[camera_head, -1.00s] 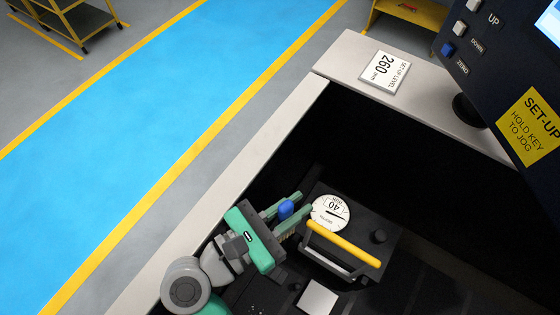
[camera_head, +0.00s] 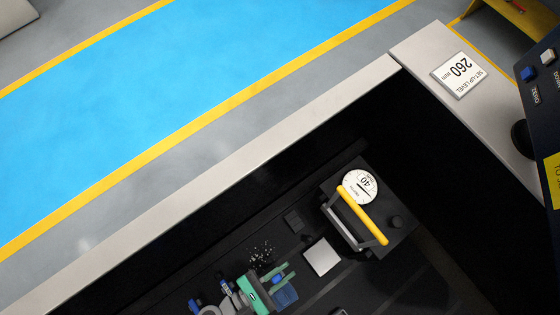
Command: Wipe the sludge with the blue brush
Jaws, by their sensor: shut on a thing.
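My gripper (camera_head: 290,271) is at the bottom of the head view, over the dark floor of the machine tank. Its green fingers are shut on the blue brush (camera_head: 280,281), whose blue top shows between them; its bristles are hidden. A patch of pale specks (camera_head: 262,253), which may be the sludge, lies on the dark floor just above and left of my gripper in the picture. I cannot tell whether the brush touches the floor.
A black unit with a yellow handle (camera_head: 362,217) and a round dial marked 40 (camera_head: 361,187) stands to the right. A white square plate (camera_head: 321,256) and a dark square pad (camera_head: 294,221) lie nearby. A pale tank rim (camera_head: 215,175) runs diagonally behind.

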